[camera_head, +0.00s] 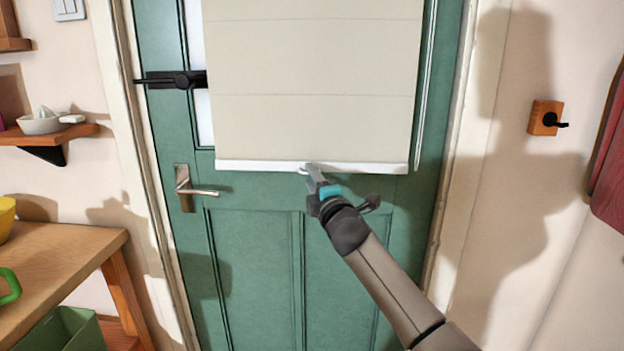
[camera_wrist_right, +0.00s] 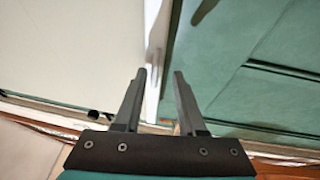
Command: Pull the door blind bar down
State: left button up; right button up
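The cream door blind (camera_head: 315,70) hangs over the upper part of the green door and is drawn well down. Its white bar (camera_head: 250,167) runs along the lower edge, with a small pull tab near the middle. My right gripper (camera_head: 309,172) is at the middle of the bar, by the tab. In the right wrist view the bar (camera_wrist_right: 154,95) lies in line with the gap between my right gripper's fingers (camera_wrist_right: 160,72). The fingers are apart; I cannot tell whether either touches the bar. My left gripper is in neither view.
A metal door handle (camera_head: 190,190) sticks out below left of the blind, and a black latch (camera_head: 172,79) is above it. A wooden table (camera_head: 50,262) and a shelf (camera_head: 45,135) are at the left. A wooden wall hook (camera_head: 544,118) is at the right.

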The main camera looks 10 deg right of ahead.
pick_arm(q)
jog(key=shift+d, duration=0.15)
pick_arm(e)
jog(key=shift+r, duration=0.1)
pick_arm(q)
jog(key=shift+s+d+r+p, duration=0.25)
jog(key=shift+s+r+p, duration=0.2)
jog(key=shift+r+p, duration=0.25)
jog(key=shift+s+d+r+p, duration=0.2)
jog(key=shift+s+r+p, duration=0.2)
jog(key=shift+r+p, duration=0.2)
pick_arm(e)
jog(key=s+d+f, duration=0.1)
jog(key=s+f, duration=0.1)
jog(key=s, duration=1.3)
jog(key=shift+d, duration=0.4)
